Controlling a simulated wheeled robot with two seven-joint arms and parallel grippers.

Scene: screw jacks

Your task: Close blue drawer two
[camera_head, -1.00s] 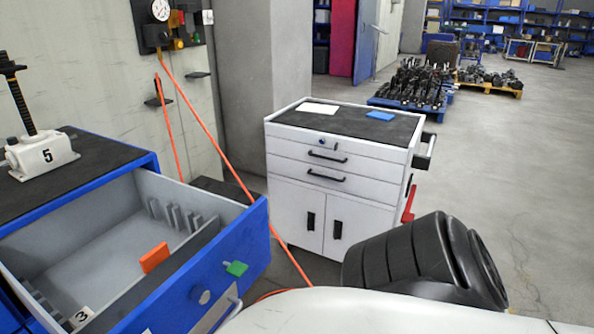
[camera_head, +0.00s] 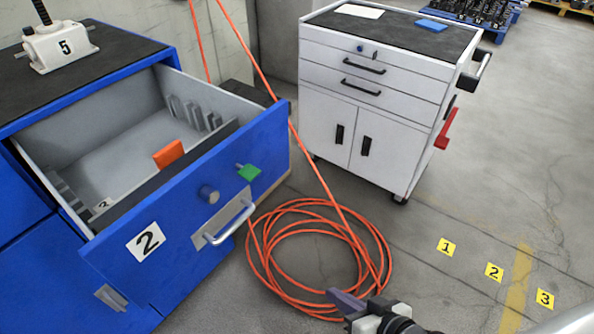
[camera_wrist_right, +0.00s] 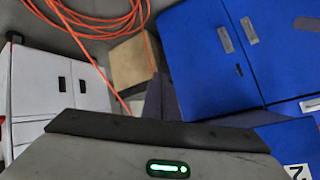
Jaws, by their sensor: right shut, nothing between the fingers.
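Blue drawer two (camera_head: 188,208) is pulled out of the blue cabinet (camera_head: 150,62) at the left of the head view. Its front bears a white 2 label (camera_head: 145,241), a silver bar handle (camera_head: 228,222), a round knob (camera_head: 208,194) and a green tab (camera_head: 249,171). Inside, an orange piece (camera_head: 168,154) stands by a divider. My right gripper (camera_head: 346,303) is shut and empty, low in the head view, to the right of the drawer front and apart from it. In the right wrist view, part of a 2 label (camera_wrist_right: 298,172) shows at the lower right. My left gripper is out of view.
A coiled orange hose (camera_head: 315,255) lies on the floor between the drawer and my right gripper. A white tool cabinet (camera_head: 385,105) stands behind. A screw jack (camera_head: 60,45) marked 5 sits on the blue cabinet. The floor at right is clear, with yellow number markers (camera_head: 493,272).

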